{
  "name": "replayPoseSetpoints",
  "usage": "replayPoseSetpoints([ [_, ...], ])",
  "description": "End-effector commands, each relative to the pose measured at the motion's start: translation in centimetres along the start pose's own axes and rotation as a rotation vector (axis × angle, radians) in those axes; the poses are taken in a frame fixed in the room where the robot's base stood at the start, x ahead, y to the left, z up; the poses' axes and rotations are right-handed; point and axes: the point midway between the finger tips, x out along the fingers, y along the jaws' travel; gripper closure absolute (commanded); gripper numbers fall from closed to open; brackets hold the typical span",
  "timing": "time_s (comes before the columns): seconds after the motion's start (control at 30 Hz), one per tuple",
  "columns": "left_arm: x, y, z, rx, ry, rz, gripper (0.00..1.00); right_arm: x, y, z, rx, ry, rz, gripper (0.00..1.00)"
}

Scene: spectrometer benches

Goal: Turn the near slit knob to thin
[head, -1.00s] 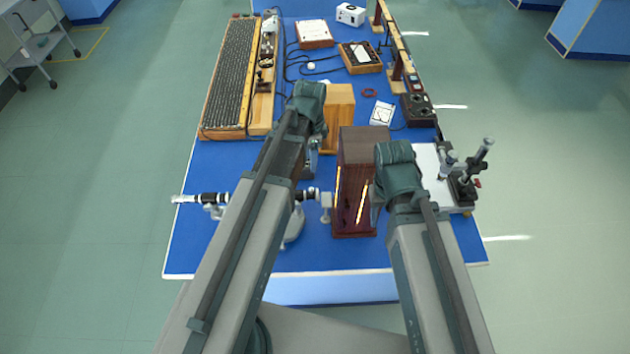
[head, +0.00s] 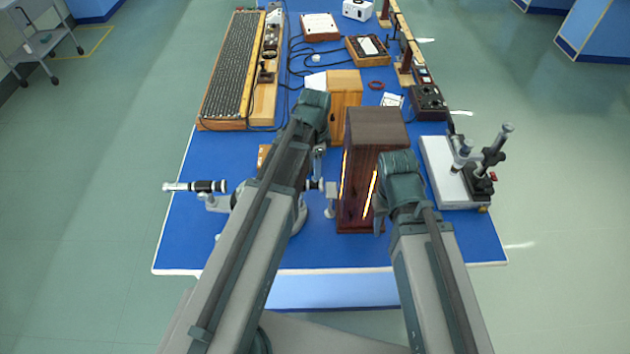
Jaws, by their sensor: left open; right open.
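A spectrometer stands at the table's near left. Its black-and-silver telescope (head: 195,187) points left, and its round grey base (head: 300,218) is partly behind my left arm. A small pale slit fitting (head: 331,194) sits at its right end, against the dark wooden box in the picture. I cannot make out a slit knob or its setting. My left gripper (head: 319,168) is open, just above and left of that fitting, largely hidden by its own arm. My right gripper (head: 379,218) is open by the dark box's right front side, partly hidden; I cannot tell whether it touches.
The dark wooden box (head: 377,125) with glowing slits stands between my grippers. A light wooden box (head: 343,87) is behind it. A white board with a clamp stand (head: 447,170) is at right. A long ribbed instrument (head: 232,70) lies back left. The blue table's front strip (head: 340,255) is clear.

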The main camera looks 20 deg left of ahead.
Motion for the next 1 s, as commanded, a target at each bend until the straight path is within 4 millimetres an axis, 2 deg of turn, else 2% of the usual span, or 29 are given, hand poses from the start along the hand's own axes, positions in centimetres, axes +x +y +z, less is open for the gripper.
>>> replayPoseSetpoints([
  [0.03,1.5,0.0,0.0,0.000,0.000,0.000,0.48,1.5,-0.1,-0.1,-0.002,0.000,0.001,0.50],
  [0.2,3.1,0.0,0.0,0.000,0.000,0.000,0.48,3.1,-0.3,-0.2,-0.005,0.000,0.001,0.50],
  [0.57,3.3,0.0,0.0,0.000,0.000,0.000,0.48,3.2,-0.3,-0.2,-0.006,0.000,0.001,0.50],
  [0.67,3.3,0.0,0.0,0.000,0.000,0.000,0.63,3.2,-0.3,-0.2,-0.006,0.000,0.001,0.50],
  [0.87,3.3,0.0,0.0,0.000,0.000,0.000,0.99,3.2,-0.3,-0.2,-0.006,0.000,0.001,0.50],
  [1.0,3.3,0.0,0.0,0.000,0.000,0.000,1.00,3.2,-0.3,-0.2,-0.006,0.000,0.001,0.50],
])
